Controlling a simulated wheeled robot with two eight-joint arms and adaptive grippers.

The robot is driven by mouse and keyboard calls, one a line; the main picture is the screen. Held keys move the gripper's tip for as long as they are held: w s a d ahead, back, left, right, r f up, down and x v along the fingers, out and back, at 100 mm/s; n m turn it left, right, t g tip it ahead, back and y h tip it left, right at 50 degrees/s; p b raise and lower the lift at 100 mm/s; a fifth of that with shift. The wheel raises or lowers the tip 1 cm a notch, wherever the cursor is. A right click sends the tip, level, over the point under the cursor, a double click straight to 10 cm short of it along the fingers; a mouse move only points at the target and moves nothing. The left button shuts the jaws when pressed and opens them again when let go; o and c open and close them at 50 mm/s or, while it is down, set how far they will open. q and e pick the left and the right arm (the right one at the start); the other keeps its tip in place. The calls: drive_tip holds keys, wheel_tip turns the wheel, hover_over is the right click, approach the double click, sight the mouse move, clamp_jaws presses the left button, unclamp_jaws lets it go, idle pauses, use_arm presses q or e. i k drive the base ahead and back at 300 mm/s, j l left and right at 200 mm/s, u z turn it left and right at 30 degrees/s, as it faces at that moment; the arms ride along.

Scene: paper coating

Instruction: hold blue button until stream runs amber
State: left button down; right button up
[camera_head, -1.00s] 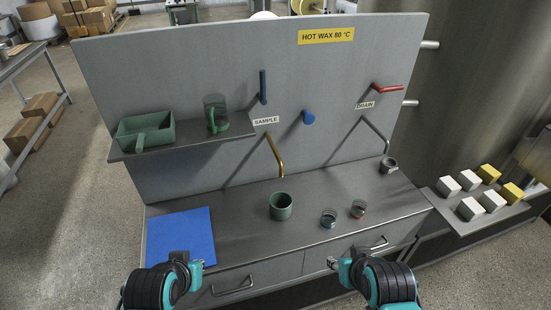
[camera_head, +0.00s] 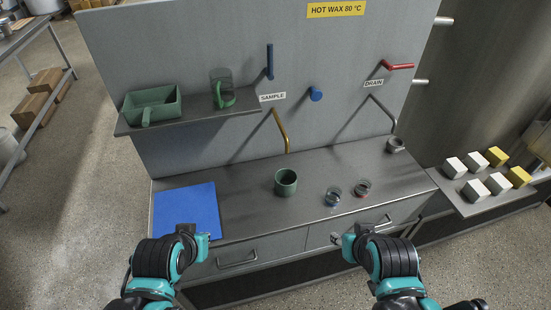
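The round blue button (camera_head: 316,94) sticks out of the grey back panel, right of the SAMPLE label (camera_head: 272,97). A brass spout (camera_head: 282,130) curves down below that label, and I see no stream from it. A blue lever (camera_head: 270,61) stands upright above it. A green cup (camera_head: 286,182) stands on the counter, a little below the spout's end. My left gripper (camera_head: 193,238) is at the counter's front edge by the blue mat, and my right gripper (camera_head: 341,239) is in front of the drawers. Both are far from the button, and their finger gaps are too small to judge.
A blue mat (camera_head: 186,210) and two small glass dishes (camera_head: 333,196) lie on the counter. White and yellow blocks (camera_head: 475,160) sit at right.

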sight(316, 95)
drive_tip(key=i+j+u, duration=0.2)
drive_tip(key=u, duration=0.15)
drive_tip(key=i+j+u, duration=0.15)
drive_tip(key=u, duration=0.2)
